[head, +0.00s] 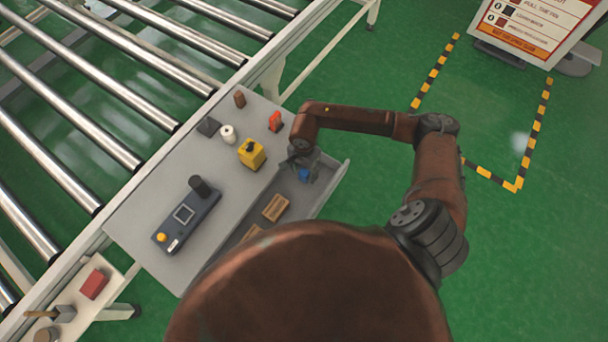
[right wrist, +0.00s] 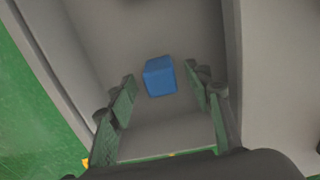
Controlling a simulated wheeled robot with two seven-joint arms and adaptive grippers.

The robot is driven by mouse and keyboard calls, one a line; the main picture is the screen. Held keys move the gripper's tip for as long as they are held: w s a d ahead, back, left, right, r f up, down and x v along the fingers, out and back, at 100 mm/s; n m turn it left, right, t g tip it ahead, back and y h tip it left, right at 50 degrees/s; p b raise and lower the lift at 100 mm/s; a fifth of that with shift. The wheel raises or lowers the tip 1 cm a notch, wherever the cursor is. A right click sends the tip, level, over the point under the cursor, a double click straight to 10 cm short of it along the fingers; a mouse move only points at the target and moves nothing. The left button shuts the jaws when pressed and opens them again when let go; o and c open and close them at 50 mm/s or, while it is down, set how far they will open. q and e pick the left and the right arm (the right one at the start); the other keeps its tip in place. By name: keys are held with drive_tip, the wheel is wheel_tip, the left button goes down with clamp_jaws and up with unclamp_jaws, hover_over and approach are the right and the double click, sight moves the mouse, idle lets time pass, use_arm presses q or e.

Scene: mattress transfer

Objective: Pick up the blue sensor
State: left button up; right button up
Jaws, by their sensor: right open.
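The blue sensor (head: 304,174) is a small blue block lying in the grey tray (head: 322,196) along the near side of the table. In the right wrist view the blue sensor (right wrist: 159,76) lies on the tray floor, just beyond and between the fingertips. My right gripper (head: 303,160) is over the tray's far end, close to the sensor and partly covering it in the head view. In the right wrist view my right gripper (right wrist: 162,88) is open, with its fingers on either side and nothing held. My left gripper is not in view.
Wooden blocks (head: 275,207) lie in the same tray. On the grey table (head: 150,215) stand a yellow block (head: 251,153), a red item (head: 275,122), a white roll (head: 228,134) and a control box (head: 186,216). The tray walls (right wrist: 234,60) flank the gripper. A roller conveyor (head: 110,75) runs behind.

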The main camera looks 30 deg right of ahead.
drive_tip(key=shift+f, duration=0.8)
clamp_jaws()
